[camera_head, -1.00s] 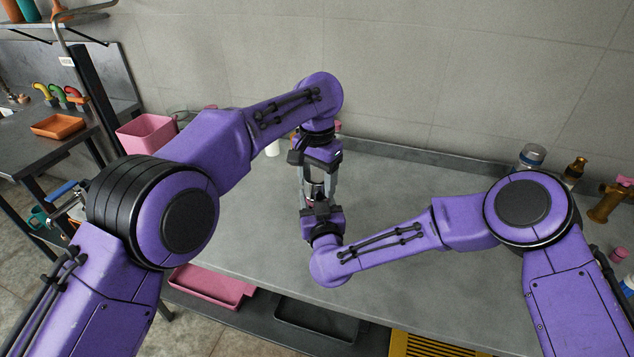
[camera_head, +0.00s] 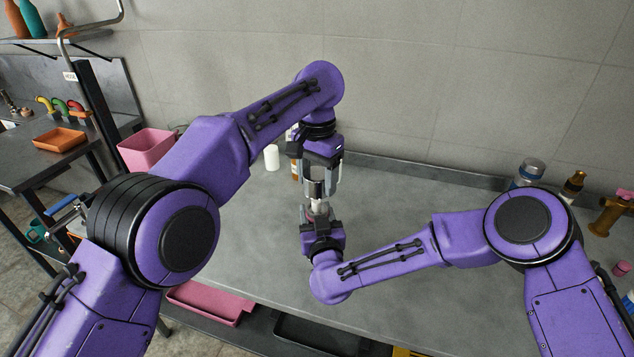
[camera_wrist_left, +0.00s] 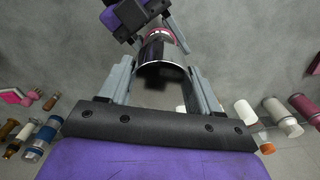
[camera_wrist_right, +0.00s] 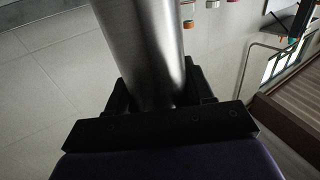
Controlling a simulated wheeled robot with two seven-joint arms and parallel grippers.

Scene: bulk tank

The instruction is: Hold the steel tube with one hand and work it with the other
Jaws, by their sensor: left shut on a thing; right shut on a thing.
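The steel tube (camera_head: 315,188) stands roughly upright above the bench, between my two grippers. My left gripper (camera_head: 321,180) comes from above and is shut on its upper part. My right gripper (camera_head: 319,212) comes from below and is shut on its lower part. In the left wrist view the shiny tube (camera_wrist_left: 160,52) sits between the fingers, with a dark end facing the camera and a reddish band farther along. In the right wrist view the brushed steel tube (camera_wrist_right: 145,45) rises from between the dark fingers. The gripped surfaces are partly hidden by the fingers.
A grey bench (camera_head: 400,195) lies below, mostly clear in the middle. A white cylinder (camera_head: 271,157) and pink bin (camera_head: 147,150) stand left of the grippers. A pink tray (camera_head: 205,303) lies below the front edge.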

